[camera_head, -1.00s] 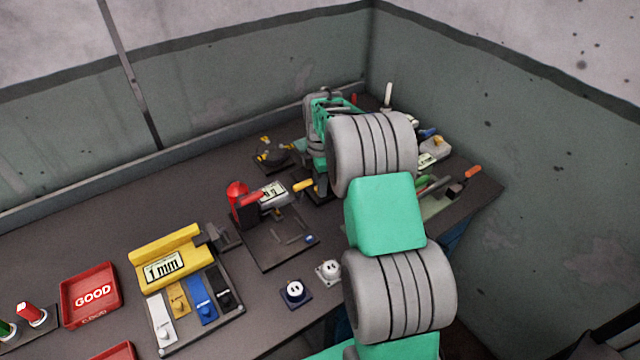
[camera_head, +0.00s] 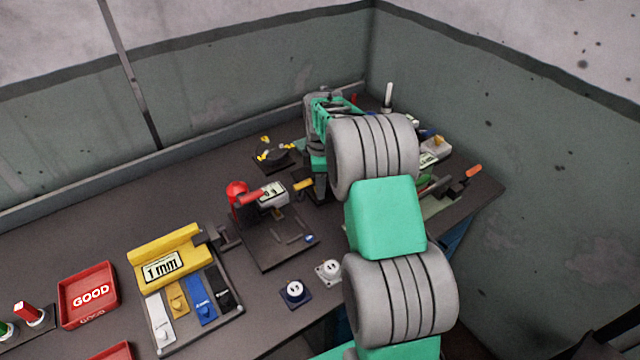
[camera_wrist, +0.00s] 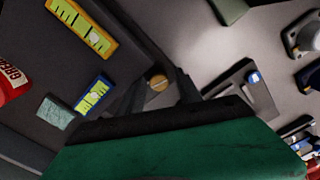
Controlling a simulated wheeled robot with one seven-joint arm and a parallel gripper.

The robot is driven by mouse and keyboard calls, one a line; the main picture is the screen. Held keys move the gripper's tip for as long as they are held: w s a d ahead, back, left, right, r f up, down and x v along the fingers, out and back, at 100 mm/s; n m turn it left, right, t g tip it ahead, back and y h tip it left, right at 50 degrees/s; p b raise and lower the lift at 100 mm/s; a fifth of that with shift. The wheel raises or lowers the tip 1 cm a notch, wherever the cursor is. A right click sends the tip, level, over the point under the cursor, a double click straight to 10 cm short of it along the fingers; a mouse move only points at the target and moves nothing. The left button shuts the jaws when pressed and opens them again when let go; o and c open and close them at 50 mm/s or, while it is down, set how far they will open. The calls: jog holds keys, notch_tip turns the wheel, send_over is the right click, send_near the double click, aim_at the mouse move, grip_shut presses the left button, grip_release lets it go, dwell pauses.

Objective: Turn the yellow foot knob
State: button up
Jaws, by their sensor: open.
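A small round brass-yellow knob (camera_wrist: 158,83) with a slot across its face shows in the wrist view. It lies between the dark fingertips of my gripper (camera_wrist: 157,92), which is open. One finger is left of the knob and the other right of it; I cannot tell whether either touches it. In the head view my grey and green arm reaches over the right part of the bench and hides most of the gripper and the knob.
The wrist view shows a yellow gauge (camera_wrist: 82,27), a blue-framed gauge (camera_wrist: 95,95) and a red grease item (camera_wrist: 12,78) at left. In the head view, a red-knobbed fixture (camera_head: 237,191), a yellow 1 mm block (camera_head: 165,262) and a red GOOD tray (camera_head: 88,292) stand left of my arm.

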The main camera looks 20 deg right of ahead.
jog(key=n+p, duration=0.1)
jog(key=n, duration=0.2)
jog(key=shift+w+d+r, duration=0.1)
jog(key=shift+d, duration=0.05)
notch_tip(320, 180, up, 8)
jog(key=shift+f+b, duration=0.2)
jog(key=shift+b, duration=0.65)
jog(key=s+a+r+m+t+p, duration=0.35)
jog(key=s+a+r+m, duration=0.55)
jog(key=s+r, duration=0.35)
jog(key=s+a+m+p, duration=0.2)
jog(key=s+a+m, duration=0.1)
jog(key=s+m, duration=0.4)
jog(key=s, duration=0.2)
jog(key=shift+s+t, duration=0.35)
jog(key=shift+s, duration=0.05)
jog(key=shift+r, duration=0.1)
